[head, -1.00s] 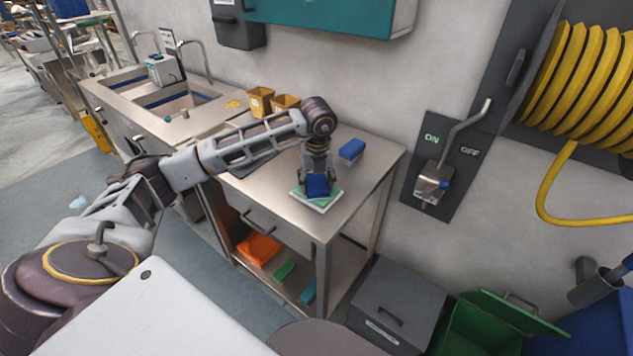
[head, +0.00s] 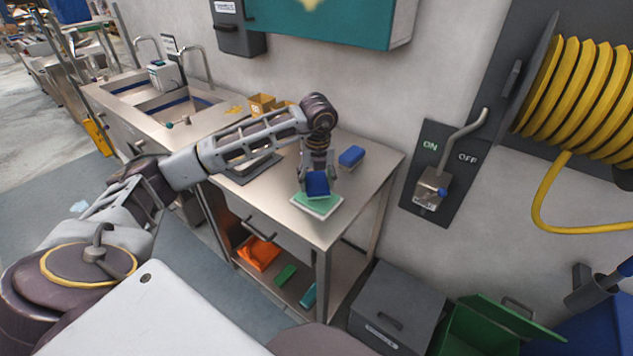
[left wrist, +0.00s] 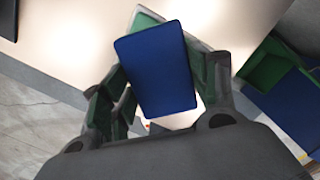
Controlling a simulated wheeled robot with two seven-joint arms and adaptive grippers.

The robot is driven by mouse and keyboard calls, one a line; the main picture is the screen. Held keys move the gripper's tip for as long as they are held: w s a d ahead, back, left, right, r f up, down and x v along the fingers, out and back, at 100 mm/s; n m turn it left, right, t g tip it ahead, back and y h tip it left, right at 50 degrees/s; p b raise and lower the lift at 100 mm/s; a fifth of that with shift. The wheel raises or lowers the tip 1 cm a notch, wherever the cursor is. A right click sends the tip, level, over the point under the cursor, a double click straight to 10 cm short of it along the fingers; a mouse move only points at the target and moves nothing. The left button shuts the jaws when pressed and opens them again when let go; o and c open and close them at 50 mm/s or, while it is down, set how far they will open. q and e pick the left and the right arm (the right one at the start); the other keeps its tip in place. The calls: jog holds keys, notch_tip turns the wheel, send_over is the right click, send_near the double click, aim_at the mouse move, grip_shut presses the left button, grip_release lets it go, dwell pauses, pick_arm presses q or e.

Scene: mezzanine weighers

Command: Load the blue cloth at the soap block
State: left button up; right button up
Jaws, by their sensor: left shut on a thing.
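My left gripper (head: 318,178) is shut on the blue cloth (head: 318,186), a flat folded blue rectangle. The cloth also shows in the left wrist view (left wrist: 160,72), between the two fingers. It is held over a pale green pad on a white base (head: 318,206) near the front of the steel table. Whether the cloth touches the pad is hard to tell. A blue block with a pale underside (head: 351,156) lies apart at the table's back right. I cannot tell which of these is the soap block. My right gripper is not in view.
The steel table (head: 285,205) has bare room around the pad. Small brown boxes (head: 262,104) stand at its back. Orange (head: 258,252) and green items lie on the lower shelf. A sink (head: 180,105) is at left, a grey bin (head: 398,308) on the floor at right.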

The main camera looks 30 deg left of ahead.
aim_at(316, 180)
pick_arm(q)
jog(key=shift+r+p, duration=0.85)
jog(key=shift+r, duration=0.8)
